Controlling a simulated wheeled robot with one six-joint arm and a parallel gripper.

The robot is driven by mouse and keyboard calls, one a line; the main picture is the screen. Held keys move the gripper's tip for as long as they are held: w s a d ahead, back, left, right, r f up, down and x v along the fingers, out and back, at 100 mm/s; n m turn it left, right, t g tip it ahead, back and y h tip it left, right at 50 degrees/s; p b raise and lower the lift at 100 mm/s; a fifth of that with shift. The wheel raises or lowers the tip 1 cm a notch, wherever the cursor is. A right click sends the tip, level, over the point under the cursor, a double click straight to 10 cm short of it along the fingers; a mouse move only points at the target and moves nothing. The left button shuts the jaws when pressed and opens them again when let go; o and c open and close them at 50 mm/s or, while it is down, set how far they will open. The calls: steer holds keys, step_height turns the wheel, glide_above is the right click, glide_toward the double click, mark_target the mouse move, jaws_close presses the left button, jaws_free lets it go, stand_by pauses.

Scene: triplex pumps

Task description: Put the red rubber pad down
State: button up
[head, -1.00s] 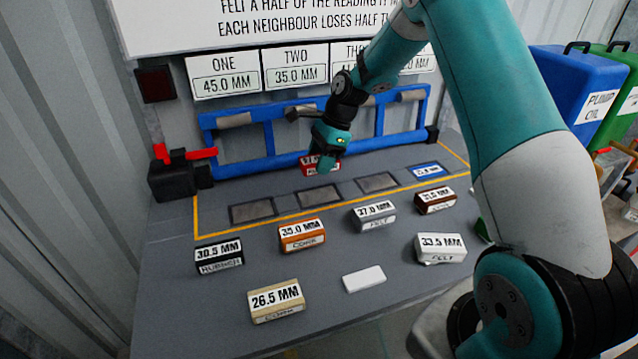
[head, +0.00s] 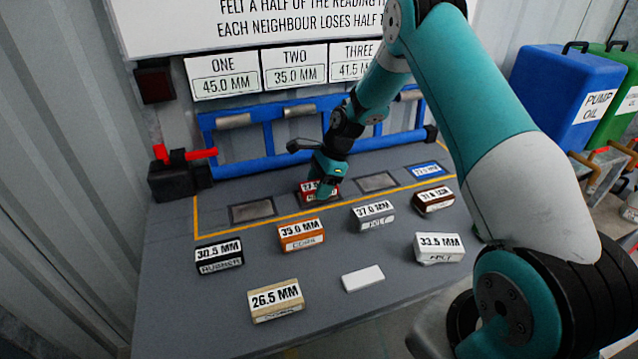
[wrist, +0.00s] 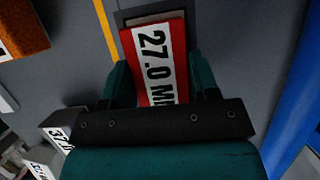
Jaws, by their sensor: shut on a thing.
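The red rubber pad (head: 311,195) is a red block with a white label, which reads 27.0 MM in the wrist view (wrist: 156,60). My gripper (head: 324,192) is shut on it, with one finger on each side of the pad in the wrist view (wrist: 161,80). The pad is at the second dark plate from the left in the row on the bench and hides most of that plate. An edge of the plate (wrist: 152,17) shows past the pad's far end. I cannot tell whether the pad touches it.
Bare plates lie left (head: 253,211) and right (head: 376,182) of the pad, and a blue-labelled pad (head: 425,170) at the row's right end. In front stand the orange cork block (head: 301,235), grey felt block (head: 373,215) and several others. A blue rail frame (head: 270,165) runs behind.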

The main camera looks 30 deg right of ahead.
steer(key=shift+f, duration=0.4)
steer(key=o, duration=1.1)
steer(key=shift+c, duration=0.2)
steer(key=shift+r, duration=0.15)
